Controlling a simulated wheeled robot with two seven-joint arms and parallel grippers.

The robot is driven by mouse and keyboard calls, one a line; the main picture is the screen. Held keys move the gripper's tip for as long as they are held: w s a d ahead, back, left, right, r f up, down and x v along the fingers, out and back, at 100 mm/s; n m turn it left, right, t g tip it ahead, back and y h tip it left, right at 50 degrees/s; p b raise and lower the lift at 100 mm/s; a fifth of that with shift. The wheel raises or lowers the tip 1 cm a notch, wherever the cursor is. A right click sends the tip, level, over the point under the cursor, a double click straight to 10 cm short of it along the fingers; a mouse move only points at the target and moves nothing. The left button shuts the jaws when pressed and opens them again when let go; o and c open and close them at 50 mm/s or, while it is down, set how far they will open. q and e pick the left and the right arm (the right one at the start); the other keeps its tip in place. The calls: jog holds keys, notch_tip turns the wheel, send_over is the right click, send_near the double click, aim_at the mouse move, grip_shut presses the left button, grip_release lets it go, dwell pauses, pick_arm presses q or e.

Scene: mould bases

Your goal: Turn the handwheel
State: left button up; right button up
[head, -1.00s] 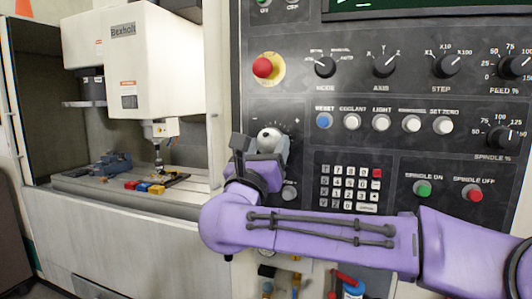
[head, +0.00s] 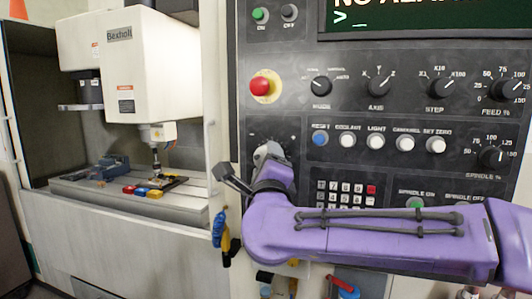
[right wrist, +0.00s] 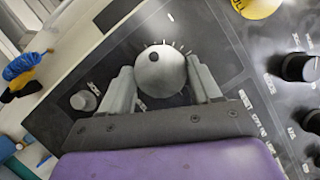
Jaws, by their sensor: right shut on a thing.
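The handwheel (head: 266,152) is a round grey knob on the dark control panel, below the red stop button. My right gripper's wrist hides much of it in the head view. In the right wrist view the handwheel (right wrist: 160,70) shows as a grey disc with a small dark round spot near its upper left and scale marks around its top. My right gripper (right wrist: 161,78) has one pale finger on each side of the disc and is shut on it. My purple right arm crosses the panel from the right. My left gripper is not in view.
The panel carries the stop button (head: 262,87), a mode knob (head: 321,86), a row of push buttons (head: 376,141) and a keypad (head: 345,190) partly behind my arm. The white milling machine (head: 150,60) stands at left. A blue and yellow item (head: 221,235) hangs below the panel's left edge.

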jog(key=shift+r+n+g+p, duration=0.15)
jog(key=shift+n+g+p, duration=0.7)
jog(key=shift+n+p, duration=1.6)
jog(key=shift+r+n+g+p, duration=0.2)
jog(key=shift+n+g+p, duration=0.6)
jog(key=shift+n+p, duration=1.65)
jog(key=shift+r+n+g+p, duration=0.15)
jog(key=shift+n+g+p, duration=0.95)
jog(key=shift+p, duration=2.45)
jog(key=shift+n+h, duration=0.3)
jog(key=o, duration=1.1)
jog(key=shift+f, duration=0.1)
jog(key=shift+c, duration=0.2)
jog(key=b+v, duration=0.3)
jog(key=v, duration=0.7)
jog(key=shift+s, duration=0.25)
